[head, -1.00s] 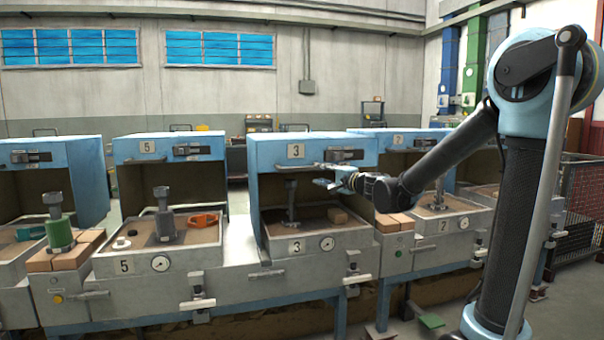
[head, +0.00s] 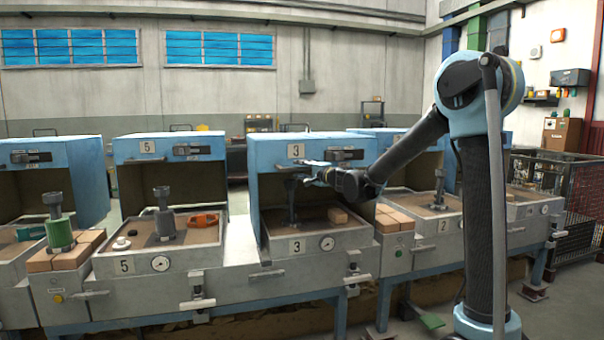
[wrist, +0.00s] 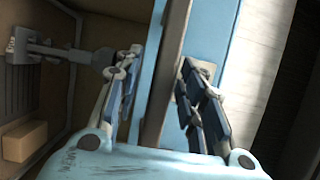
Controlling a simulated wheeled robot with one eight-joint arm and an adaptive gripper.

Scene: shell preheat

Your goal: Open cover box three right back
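The blue cover of box three (head: 266,153) is up over its tray, with its dark inside showing from the front. A plate marked 3 is on its front. My gripper (head: 313,172) is at the cover's lower front edge, right of the plate. In the wrist view the fingers of my gripper (wrist: 158,80) are spread, one on each side of a long edge or bar of the blue cover (wrist: 212,40). I cannot tell whether they touch it.
Box five (head: 155,262) stands to the left, with an orange piece (head: 203,220) in it. Box two (head: 443,228) stands to the right, close to my arm. Tan bricks (head: 393,218) lie between boxes three and two. A wire cage (head: 570,205) stands far right.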

